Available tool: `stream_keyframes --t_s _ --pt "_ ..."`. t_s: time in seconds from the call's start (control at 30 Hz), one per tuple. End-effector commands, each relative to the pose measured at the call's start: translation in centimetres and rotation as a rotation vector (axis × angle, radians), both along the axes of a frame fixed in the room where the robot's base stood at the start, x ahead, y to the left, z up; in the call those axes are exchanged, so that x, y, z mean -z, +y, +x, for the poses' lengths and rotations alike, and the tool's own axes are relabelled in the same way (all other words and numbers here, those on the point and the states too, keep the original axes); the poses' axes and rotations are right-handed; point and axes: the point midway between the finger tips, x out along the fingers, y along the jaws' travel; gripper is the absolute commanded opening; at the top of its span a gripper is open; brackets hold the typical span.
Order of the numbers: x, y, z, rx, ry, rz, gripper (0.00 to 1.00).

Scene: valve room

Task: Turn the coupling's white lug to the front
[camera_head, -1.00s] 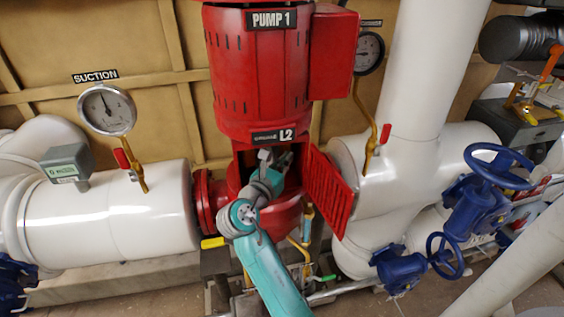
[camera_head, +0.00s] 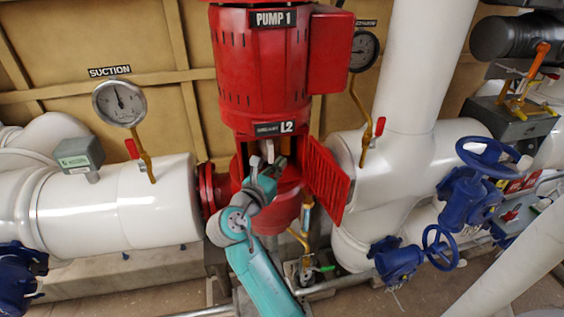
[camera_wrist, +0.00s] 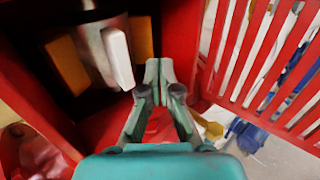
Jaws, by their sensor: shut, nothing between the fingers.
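The coupling (camera_wrist: 97,40) is a grey metal cylinder inside the red pump housing, at the upper left of the wrist view. Its white lug (camera_wrist: 118,56) is a pale upright block on the side toward my gripper. An orange lug (camera_wrist: 68,64) is to its left, and another orange piece (camera_wrist: 142,38) is to its right, farther back. My gripper (camera_wrist: 158,68) is shut and empty, its fingertips just right of the white lug with a small gap showing. In the head view my gripper (camera_head: 275,165) is at the housing opening and partly covers the coupling.
The red slatted guard door (camera_wrist: 265,60) stands open on the right of the opening; it also shows in the head view (camera_head: 326,178). The red housing wall (camera_wrist: 35,95) bounds the left. A white suction pipe (camera_head: 115,210) and blue valve wheels (camera_head: 487,160) flank the pump.

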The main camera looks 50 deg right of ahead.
Motion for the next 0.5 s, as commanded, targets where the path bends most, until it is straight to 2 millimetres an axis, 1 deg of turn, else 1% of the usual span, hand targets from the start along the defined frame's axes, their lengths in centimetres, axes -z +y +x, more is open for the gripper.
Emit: stream_keyframes --t_s 0.3,0.4,0.5 --pt "0.1 4.5 -2.0 -0.004 0.001 0.0 0.0" --pt "0.0 5.7 -2.5 -0.004 0.001 0.001 0.0" --pt "0.0 6.5 -2.9 -0.001 0.001 0.001 0.0"
